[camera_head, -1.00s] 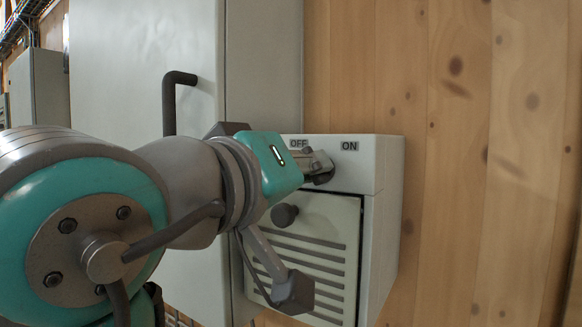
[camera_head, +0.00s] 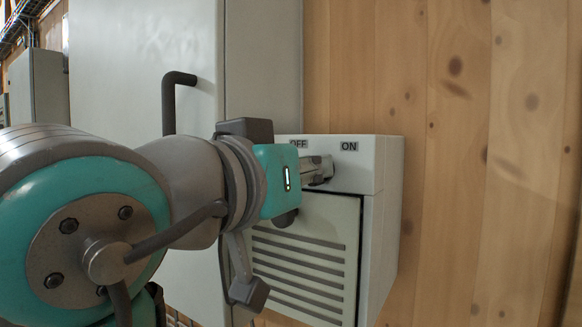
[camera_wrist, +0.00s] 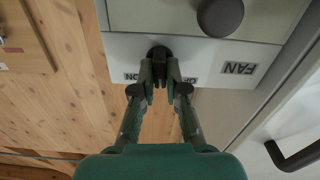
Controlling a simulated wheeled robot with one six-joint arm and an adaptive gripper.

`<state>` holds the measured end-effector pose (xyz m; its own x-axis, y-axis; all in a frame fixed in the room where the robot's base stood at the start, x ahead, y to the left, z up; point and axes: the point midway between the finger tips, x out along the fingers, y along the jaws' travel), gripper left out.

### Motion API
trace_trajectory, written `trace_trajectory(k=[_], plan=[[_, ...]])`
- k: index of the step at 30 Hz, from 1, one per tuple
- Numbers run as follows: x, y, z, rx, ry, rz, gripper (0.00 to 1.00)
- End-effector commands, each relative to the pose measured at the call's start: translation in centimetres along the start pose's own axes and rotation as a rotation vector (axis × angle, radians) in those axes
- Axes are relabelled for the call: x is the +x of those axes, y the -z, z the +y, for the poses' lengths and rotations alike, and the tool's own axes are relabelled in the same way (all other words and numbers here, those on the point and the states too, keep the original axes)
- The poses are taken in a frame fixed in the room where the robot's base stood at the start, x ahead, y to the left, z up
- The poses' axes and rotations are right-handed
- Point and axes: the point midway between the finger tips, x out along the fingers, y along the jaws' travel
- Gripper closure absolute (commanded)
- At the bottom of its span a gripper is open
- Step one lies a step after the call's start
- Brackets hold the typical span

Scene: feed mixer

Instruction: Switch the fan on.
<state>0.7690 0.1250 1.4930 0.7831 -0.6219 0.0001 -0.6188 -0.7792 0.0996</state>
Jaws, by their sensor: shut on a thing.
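The fan switch (camera_wrist: 158,54) is a dark round knob with a bar handle on the front of a pale box (camera_head: 385,165). The ON label (camera_head: 349,146) is to its upper right, and the OFF label (camera_head: 298,144), partly covered, is to its upper left. In the wrist view, which is upside down, a FAN label (camera_wrist: 239,68) also shows. My gripper (camera_wrist: 160,84) is shut on the switch's handle, with one finger on each side. The handle points roughly between the two labels. In the head view my gripper (camera_head: 322,170) hides most of the switch.
A louvred door (camera_head: 330,235) fills the box's lower front, with a dark round knob (camera_wrist: 220,15) on it. A tall grey cabinet (camera_head: 140,80) with a dark handle (camera_head: 169,105) stands to the left. The wooden wall (camera_head: 480,180) to the right is clear.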

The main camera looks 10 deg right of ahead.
Motion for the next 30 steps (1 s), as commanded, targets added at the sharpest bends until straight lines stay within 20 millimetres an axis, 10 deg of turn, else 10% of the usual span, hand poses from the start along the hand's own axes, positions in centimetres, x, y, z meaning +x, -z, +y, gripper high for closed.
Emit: trace_trajectory(k=[30], plan=[[-0.01,-0.15,0.29,0.705,0.001,-0.001,1.0]])
